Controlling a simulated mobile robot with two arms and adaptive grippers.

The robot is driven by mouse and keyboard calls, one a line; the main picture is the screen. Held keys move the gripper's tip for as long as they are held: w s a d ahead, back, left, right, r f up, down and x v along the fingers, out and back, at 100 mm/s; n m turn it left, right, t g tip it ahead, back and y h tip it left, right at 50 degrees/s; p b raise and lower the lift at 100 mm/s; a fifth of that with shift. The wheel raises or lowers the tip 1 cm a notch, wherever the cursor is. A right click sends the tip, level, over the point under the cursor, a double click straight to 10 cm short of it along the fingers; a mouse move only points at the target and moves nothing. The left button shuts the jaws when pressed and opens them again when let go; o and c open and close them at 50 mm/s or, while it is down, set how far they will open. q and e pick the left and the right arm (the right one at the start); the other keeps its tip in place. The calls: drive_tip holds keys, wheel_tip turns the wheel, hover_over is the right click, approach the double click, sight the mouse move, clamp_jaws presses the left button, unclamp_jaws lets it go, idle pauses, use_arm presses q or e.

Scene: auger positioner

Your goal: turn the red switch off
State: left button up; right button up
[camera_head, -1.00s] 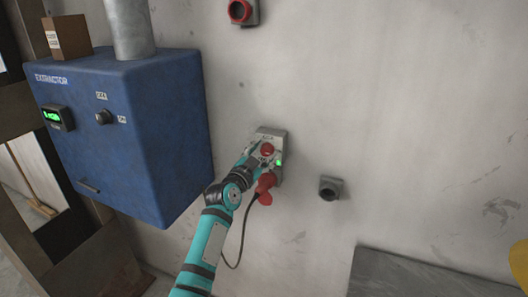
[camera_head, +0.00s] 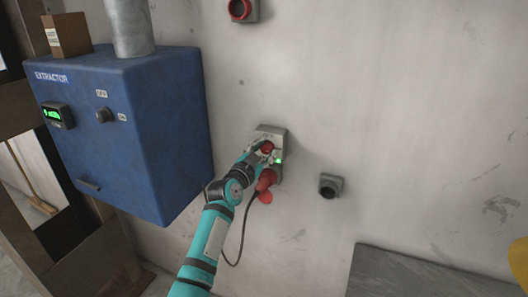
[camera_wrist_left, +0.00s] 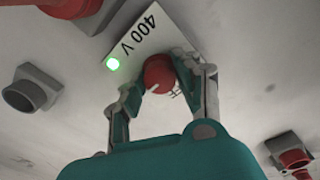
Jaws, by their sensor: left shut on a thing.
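The red switch (camera_head: 267,147) is a round knob on a grey wall box (camera_head: 277,133) with a lit green lamp. My right gripper is not in view.
A red plug (camera_head: 266,181) with a dark hanging cable is in the box's lower end. A blue extractor cabinet (camera_head: 150,130) is on the left. A grey socket (camera_head: 330,186) is on the wall to the right. A grey surface (camera_head: 400,275) is at lower right.

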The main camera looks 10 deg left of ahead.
use_arm(q)
drive_tip(key=shift+n, duration=0.3)
drive_tip(key=n, duration=0.3)
drive_tip(key=shift+n, duration=0.3)
clamp_jaws()
drive_tip(key=n, duration=0.4)
drive_tip(key=shift+n, duration=0.4)
drive_tip(key=n, duration=0.4)
drive_tip(key=shift+n+p, duration=0.8)
drive_tip(key=shift+n, duration=1.8)
drive_tip(key=o, duration=1.1)
unclamp_jaws()
